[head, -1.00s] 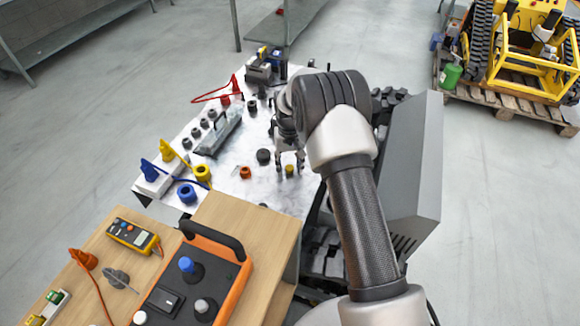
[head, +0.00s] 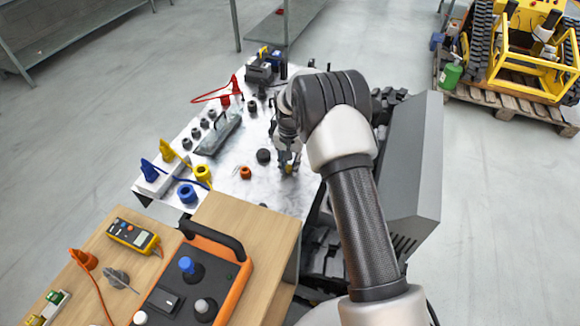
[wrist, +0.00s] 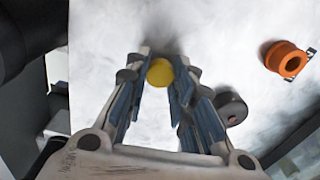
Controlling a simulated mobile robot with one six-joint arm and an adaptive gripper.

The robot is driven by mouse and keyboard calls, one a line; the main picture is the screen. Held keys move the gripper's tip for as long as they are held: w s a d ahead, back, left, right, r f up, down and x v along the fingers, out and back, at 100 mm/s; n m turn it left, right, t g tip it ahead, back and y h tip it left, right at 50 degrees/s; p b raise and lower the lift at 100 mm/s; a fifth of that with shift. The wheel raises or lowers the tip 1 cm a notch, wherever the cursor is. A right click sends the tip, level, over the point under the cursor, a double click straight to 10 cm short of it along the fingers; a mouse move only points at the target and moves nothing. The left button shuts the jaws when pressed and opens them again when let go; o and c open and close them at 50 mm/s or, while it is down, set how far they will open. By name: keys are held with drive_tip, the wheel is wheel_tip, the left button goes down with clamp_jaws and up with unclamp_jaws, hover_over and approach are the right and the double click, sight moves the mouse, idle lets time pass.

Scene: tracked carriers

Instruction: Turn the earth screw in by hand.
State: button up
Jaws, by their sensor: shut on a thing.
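The earth screw appears to be the small round yellow-topped part (wrist: 160,72) on the white plate (wrist: 110,25). It also shows as a small yellow spot in the head view (head: 288,169), partly hidden by the fingers. My gripper (head: 289,165) points down over it, and in the wrist view the two fingertips (wrist: 160,75) sit on either side of the yellow top, shut on it. Its shaft and any hole under it are hidden.
An orange ring (head: 245,172) and a black round knob (head: 263,155) stand close by on the plate. Farther left are a grey handled block (head: 218,137), yellow and blue plugs and a blue ring (head: 187,193). A wooden bench (head: 240,225) with an orange-edged control box is in front.

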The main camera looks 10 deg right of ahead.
drive_tip(key=m, duration=0.4)
drive_tip(key=shift+m, duration=0.4)
drive_tip(key=m, duration=0.2)
drive_tip(key=shift+m, duration=0.3)
drive_tip(key=m, duration=0.5)
drive_tip(key=shift+m, duration=1)
drive_tip(key=m, duration=0.4)
drive_tip(key=shift+m, duration=0.4)
drive_tip(key=m, duration=0.5)
